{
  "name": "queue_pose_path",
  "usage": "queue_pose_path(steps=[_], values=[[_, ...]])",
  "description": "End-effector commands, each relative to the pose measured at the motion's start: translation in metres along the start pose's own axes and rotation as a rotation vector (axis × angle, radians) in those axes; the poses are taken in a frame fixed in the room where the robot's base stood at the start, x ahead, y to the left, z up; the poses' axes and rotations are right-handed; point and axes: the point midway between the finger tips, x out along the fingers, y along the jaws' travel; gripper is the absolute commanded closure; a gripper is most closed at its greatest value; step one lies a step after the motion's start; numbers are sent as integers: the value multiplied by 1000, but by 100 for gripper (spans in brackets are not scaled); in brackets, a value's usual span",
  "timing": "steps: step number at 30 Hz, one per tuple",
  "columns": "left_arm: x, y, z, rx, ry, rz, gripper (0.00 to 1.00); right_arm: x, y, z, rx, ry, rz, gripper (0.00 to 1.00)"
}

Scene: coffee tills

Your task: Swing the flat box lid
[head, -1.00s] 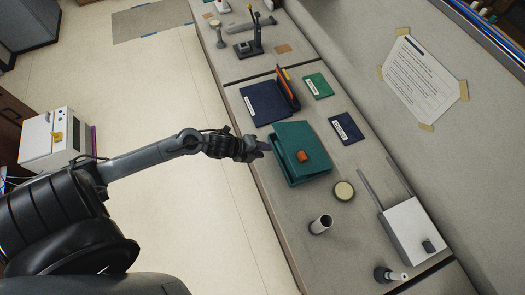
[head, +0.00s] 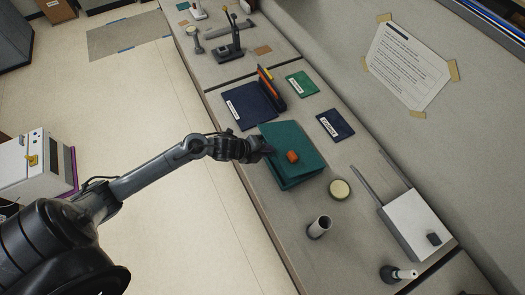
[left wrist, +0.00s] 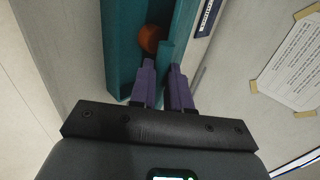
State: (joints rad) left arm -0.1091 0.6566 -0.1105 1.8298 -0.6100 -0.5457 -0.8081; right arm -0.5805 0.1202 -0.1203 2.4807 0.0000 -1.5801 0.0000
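The flat teal box (head: 303,181) sits on the counter, and its lid (head: 285,135) shows as a broad teal panel. In the head view my left gripper (head: 266,147) is at the box's left side, by the lid's edge. In the left wrist view the purple fingers (left wrist: 163,75) are close together with a narrow teal strip of the lid (left wrist: 165,53) between their tips. An orange rounded object (head: 292,156) shows at the box; it also shows in the left wrist view (left wrist: 152,38), between teal walls. The lid's exact angle is hard to tell. My right gripper is out of view.
A dark blue folder (head: 245,105) and an upright holder (head: 268,86) lie beyond the box. A green booklet (head: 302,84) and a blue booklet (head: 335,124) are near the wall. A round pale disc (head: 340,189), a cylinder (head: 320,227) and a white device (head: 416,224) stand nearer.

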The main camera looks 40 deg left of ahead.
Motion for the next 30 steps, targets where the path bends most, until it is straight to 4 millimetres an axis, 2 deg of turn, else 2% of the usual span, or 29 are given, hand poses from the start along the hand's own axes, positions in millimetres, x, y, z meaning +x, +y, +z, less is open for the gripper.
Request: queue_pose_path(steps=[8, 22, 30], values=[[1, 2, 0, 0, -1, 0, 100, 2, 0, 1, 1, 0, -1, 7], [22, 42, 1, 1, -1, 1, 100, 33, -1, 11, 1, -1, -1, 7], [23, 48, 1, 0, -2, 1, 100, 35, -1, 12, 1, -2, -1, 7]])
